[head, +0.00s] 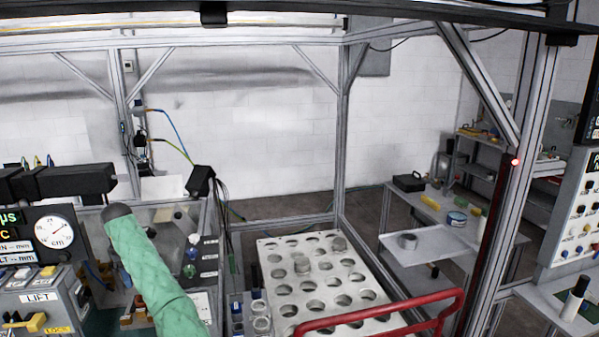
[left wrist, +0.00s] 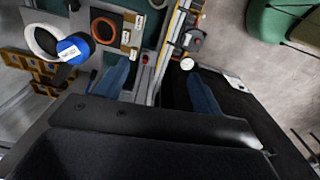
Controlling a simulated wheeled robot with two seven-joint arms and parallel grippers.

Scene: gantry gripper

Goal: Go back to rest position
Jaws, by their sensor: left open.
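My left gripper (left wrist: 160,86) shows in the left wrist view with two bluish fingers spread apart. It is open and nothing is between the fingers. They point towards a bench area with rings and fittings. In the head view my green-sleeved arm (head: 155,275) rises from the bottom left, bent, with a dark joint at its top. I cannot make out the left fingertips there. My right gripper is in neither view.
A pale tray with round holes (head: 262,244) holds metal cylinders (head: 302,264), behind a red handle (head: 380,316). A dial panel (head: 54,234) stands left. A blue-topped round part (left wrist: 75,48) and an orange ring (left wrist: 104,27) lie near my left gripper. Gantry posts (head: 341,140) surround the tray.

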